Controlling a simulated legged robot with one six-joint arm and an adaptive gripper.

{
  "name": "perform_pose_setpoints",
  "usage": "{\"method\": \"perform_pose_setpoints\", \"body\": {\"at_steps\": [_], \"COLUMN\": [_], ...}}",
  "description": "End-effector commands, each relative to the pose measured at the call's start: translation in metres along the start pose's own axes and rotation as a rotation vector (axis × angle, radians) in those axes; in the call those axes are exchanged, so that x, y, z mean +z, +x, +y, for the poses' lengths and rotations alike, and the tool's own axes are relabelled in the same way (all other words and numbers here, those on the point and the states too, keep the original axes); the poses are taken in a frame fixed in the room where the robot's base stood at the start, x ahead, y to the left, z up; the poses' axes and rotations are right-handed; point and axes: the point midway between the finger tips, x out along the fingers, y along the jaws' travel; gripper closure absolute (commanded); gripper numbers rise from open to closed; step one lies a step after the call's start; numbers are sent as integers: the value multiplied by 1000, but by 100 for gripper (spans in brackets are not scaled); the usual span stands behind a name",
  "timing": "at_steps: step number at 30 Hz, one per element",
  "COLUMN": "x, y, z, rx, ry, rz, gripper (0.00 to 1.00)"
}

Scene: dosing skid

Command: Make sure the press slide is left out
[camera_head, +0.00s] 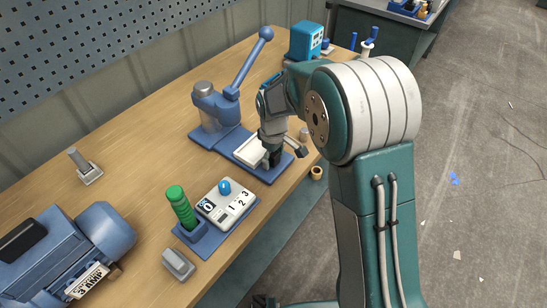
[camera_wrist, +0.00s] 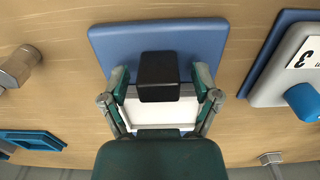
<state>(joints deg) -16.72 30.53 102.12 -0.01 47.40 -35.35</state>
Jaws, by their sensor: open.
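The blue press (camera_head: 209,106) stands on the bench with its lever (camera_head: 250,62) raised and leaning right. Its white slide (camera_head: 248,149) lies on the blue base plate, showing in front of the press column towards my gripper. In the wrist view, the white slide (camera_wrist: 160,112) has a black block handle (camera_wrist: 158,70) at its end, above the blue base plate (camera_wrist: 158,36). My gripper (camera_wrist: 160,80) is open, with one finger on either side of the black handle. Whether the fingers touch it, I cannot tell. My gripper (camera_head: 276,155) partly hides the handle in the head view.
A switch box (camera_head: 226,203) with a blue knob and a green-handled item (camera_head: 181,207) stand nearer. A blue motor (camera_head: 60,255) is at lower left. A blue box (camera_head: 306,41) stands at the far end. Bare bench lies left of the press.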

Motion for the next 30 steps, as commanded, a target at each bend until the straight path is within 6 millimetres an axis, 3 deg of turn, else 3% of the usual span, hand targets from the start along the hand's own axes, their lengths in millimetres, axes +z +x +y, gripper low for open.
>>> {"method": "perform_pose_setpoints", "body": {"at_steps": [9, 10, 15, 30], "x": [1, 0, 0, 14], "y": [4, 4, 4, 5], "z": [1, 1, 0, 1], "rx": [0, 0, 1, -2], "ry": [1, 1, 0, 1], "rz": [2, 2, 1, -3], "gripper": [20, 29, 100, 100]}}
